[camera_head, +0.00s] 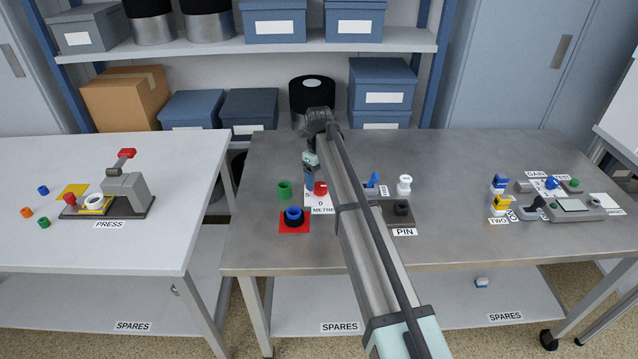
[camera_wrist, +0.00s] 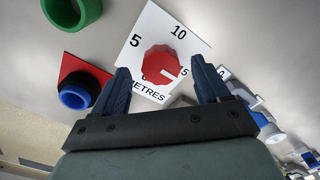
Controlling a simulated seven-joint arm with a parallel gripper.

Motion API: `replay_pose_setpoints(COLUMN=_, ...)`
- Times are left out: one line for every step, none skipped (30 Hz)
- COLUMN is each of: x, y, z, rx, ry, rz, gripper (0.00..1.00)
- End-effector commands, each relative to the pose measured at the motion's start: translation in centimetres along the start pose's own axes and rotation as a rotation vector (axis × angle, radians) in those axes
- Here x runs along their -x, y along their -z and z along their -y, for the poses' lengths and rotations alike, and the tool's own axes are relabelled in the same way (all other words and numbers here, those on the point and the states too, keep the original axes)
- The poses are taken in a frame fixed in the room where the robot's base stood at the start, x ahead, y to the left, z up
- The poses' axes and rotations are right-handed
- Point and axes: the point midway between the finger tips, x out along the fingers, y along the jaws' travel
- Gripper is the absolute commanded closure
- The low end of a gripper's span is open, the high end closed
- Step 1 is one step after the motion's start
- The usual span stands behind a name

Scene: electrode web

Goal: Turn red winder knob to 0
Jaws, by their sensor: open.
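The red winder knob (camera_head: 320,187) stands on a white dial card (camera_head: 311,200) marked METRES on the middle table. In the wrist view the faceted knob (camera_wrist: 157,61) bears a white pointer line, directed toward the lower right, near the 15 side. In the head view my gripper (camera_head: 309,178) is by the knob, partly hidden.
A PIN block (camera_head: 393,214) and a white-topped piece (camera_head: 404,184) stand to the right.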

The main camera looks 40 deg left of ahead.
Motion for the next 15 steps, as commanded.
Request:
replay_pose_setpoints(x=-0.7, y=0.0, z=0.0, rx=0.0, ry=-0.001, rz=-0.001, gripper=0.25)
replay_pose_setpoints(x=-1.0, y=0.0, z=0.0, rx=0.0, ry=-0.001, rz=-0.001, gripper=0.25)
replay_pose_setpoints(x=-1.3, y=0.0, z=0.0, rx=0.0, ry=-0.001, rz=-0.001, gripper=0.25)
replay_pose_setpoints(x=-1.5, y=0.0, z=0.0, rx=0.0, ry=-0.001, rz=-0.001, gripper=0.25)
replay_pose_setpoints(x=-1.7, y=0.0, z=0.0, rx=0.0, ry=-0.001, rz=-0.001, gripper=0.25)
replay_pose_setpoints(x=-1.9, y=0.0, z=0.0, rx=0.0, ry=0.0, rz=0.0, gripper=0.25)
replay_pose_setpoints(x=-2.1, y=0.0, z=0.0, rx=0.0, ry=0.0, rz=0.0, gripper=0.25)
replay_pose_setpoints(x=-2.2, y=0.0, z=0.0, rx=0.0, ry=0.0, rz=0.0, gripper=0.25)
replay_pose_setpoints(x=-2.3, y=0.0, z=0.0, rx=0.0, ry=0.0, rz=0.0, gripper=0.25)
replay_pose_setpoints(x=-2.4, y=0.0, z=0.0, rx=0.0, ry=0.0, rz=0.0, gripper=0.25)
replay_pose_setpoints(x=-2.4, y=0.0, z=0.0, rx=0.0, ry=0.0, rz=0.0, gripper=0.25)
replay_pose_setpoints(x=-2.4, y=0.0, z=0.0, rx=0.0, ry=0.0, rz=0.0, gripper=0.25)
replay_pose_setpoints(x=-2.4, y=0.0, z=0.0, rx=0.0, ry=0.0, rz=0.0, gripper=0.25)
replay_pose_setpoints(x=-2.4, y=0.0, z=0.0, rx=0.0, ry=0.0, rz=0.0, gripper=0.25)
replay_pose_setpoints(x=-2.4, y=0.0, z=0.0, rx=0.0, ry=0.0, rz=0.0, gripper=0.25)
